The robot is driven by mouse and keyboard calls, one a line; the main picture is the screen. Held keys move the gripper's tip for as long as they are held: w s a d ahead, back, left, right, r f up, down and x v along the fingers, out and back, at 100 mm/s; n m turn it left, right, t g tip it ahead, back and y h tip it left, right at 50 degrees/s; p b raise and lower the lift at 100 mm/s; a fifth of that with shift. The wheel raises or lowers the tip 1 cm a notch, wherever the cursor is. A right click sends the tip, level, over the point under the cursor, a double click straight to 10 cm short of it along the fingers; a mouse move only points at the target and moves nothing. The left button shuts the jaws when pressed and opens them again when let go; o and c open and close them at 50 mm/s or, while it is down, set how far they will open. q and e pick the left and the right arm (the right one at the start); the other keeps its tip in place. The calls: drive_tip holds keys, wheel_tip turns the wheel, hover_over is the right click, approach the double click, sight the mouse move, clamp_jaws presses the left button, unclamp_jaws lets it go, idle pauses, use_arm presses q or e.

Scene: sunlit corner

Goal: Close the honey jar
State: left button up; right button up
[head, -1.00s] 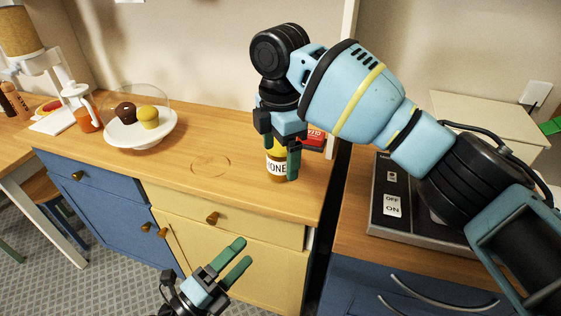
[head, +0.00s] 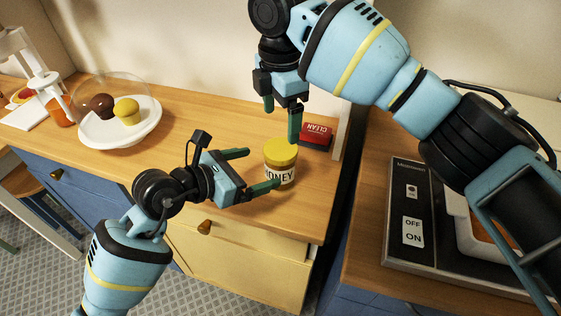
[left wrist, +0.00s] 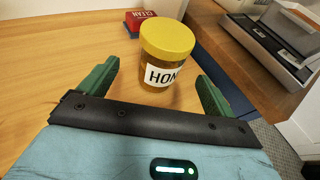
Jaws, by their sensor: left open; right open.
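The honey jar (head: 281,177) stands upright on the wooden counter, its label facing the front. A yellow lid (head: 280,151) sits on its top and looks level; I cannot tell how tight it is. My left gripper (head: 263,169) is open and level at the jar's left side, its fingers pointing at the jar. In the left wrist view the jar (left wrist: 160,73) and lid (left wrist: 167,38) are straight ahead, between and beyond the open fingers. My right gripper (head: 281,124) is open and empty, pointing down above and slightly behind the lid, apart from it.
A white plate (head: 92,137) with two muffins under a clear dome stands at the left. An appliance with a switch panel (head: 412,215) is on the right counter. The counter's front edge is close to the jar.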

sight(281, 148)
use_arm(q)
drive_tip(key=shift+s, duration=0.2)
use_arm(e)
drive_tip(key=shift+s, duration=0.2)
use_arm(q)
drive_tip(key=shift+x, duration=4)
drive_tip(key=shift+r, duration=0.1)
drive_tip(key=c, duration=2)
use_arm(e)
drive_tip(key=shift+w+n, duration=0.1)
drive_tip(key=shift+n, duration=0.2)
use_arm(q)
drive_tip(key=shift+o, duration=0.2)
use_arm(e)
drive_tip(key=n, duration=0.4)
drive_tip(key=shift+f, duration=4)
